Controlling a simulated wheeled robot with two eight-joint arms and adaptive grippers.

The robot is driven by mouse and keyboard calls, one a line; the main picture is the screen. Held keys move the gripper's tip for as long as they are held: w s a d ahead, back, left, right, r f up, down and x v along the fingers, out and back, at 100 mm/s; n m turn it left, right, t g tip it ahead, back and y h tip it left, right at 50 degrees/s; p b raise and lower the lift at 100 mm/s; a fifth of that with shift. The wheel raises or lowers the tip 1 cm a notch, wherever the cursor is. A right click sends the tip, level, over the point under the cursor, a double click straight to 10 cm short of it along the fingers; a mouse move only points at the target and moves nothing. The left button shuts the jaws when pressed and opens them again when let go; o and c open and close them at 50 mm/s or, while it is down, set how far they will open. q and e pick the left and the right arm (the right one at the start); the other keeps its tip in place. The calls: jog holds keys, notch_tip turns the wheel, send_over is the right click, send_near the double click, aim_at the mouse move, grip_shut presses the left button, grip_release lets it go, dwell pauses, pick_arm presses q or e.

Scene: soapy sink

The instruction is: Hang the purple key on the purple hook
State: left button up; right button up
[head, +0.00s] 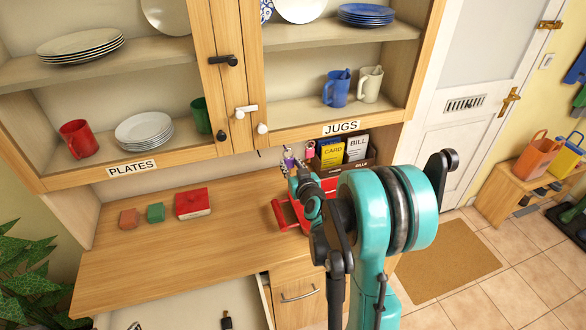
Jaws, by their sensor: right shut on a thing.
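My right gripper (293,175) is in front of the back of the worktop, below the upper cabinet, mostly hidden by my own arm. It is shut on a small purple thing that looks like the purple key (288,159), which stands up above the fingers. The key's shape is too small to make out. A small pink-red thing (310,150), perhaps another key, is just right of it under the cabinet edge. I cannot make out the purple hook. My left gripper is not in view.
The wooden worktop (150,255) is clear at left front, with a red box (192,203) and small blocks behind. A red object (288,215) stands beside my arm. A card-and-bill holder (345,165) is at the back right. An open drawer (185,310) is below.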

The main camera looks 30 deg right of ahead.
jog(key=shift+r+x, duration=0.2)
jog(key=shift+x, duration=0.9)
jog(key=shift+w+d+f+b, duration=0.15)
jog(key=shift+w+f+b, duration=0.45)
jog(key=shift+w, duration=0.15)
jog(key=o, duration=1)
